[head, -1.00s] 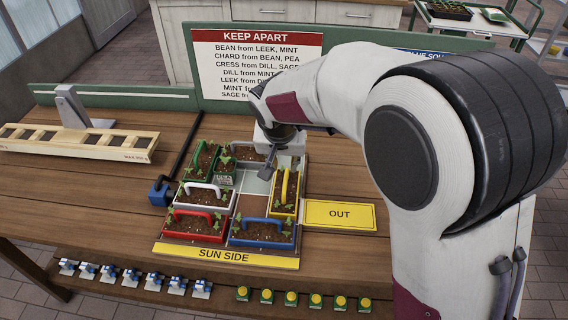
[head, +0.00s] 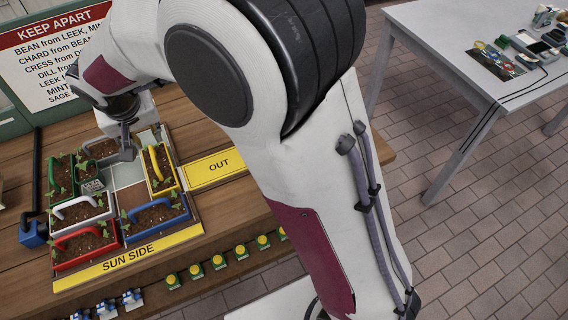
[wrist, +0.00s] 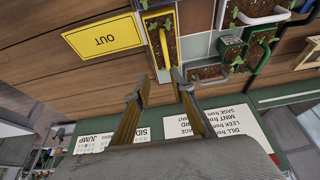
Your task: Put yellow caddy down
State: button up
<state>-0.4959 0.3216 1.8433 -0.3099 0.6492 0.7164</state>
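The yellow caddy (head: 162,182), a planter with soil, seedlings and a raised yellow handle, sits upright on the right edge of the tiled tray (head: 196,231) in the head view. It also shows at the top of the wrist view (wrist: 163,46). My gripper (head: 128,154) is over the tray, left of the yellow caddy. In the wrist view my gripper's two fingers (wrist: 155,86) stand apart with nothing between them, short of the yellow caddy's end. The arm covers part of the scene in the head view.
Blue (head: 156,217), red (head: 87,246), white (head: 82,210), green (head: 60,177) and grey (head: 103,148) caddies surround bare tiles. A yellow OUT card (head: 214,168) lies right of the tray. A KEEP APART sign (head: 58,55) stands behind.

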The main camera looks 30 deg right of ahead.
jog(key=s+d+r, duration=1)
jog(key=s+d, duration=0.2)
jog(key=d, duration=0.3)
jog(key=s+d, duration=0.3)
jog(key=s, duration=0.5)
jog(key=s+d+t, duration=0.1)
jog(key=s+d, duration=0.3)
jog(key=s, duration=0.4)
jog(key=shift+s, duration=0.25)
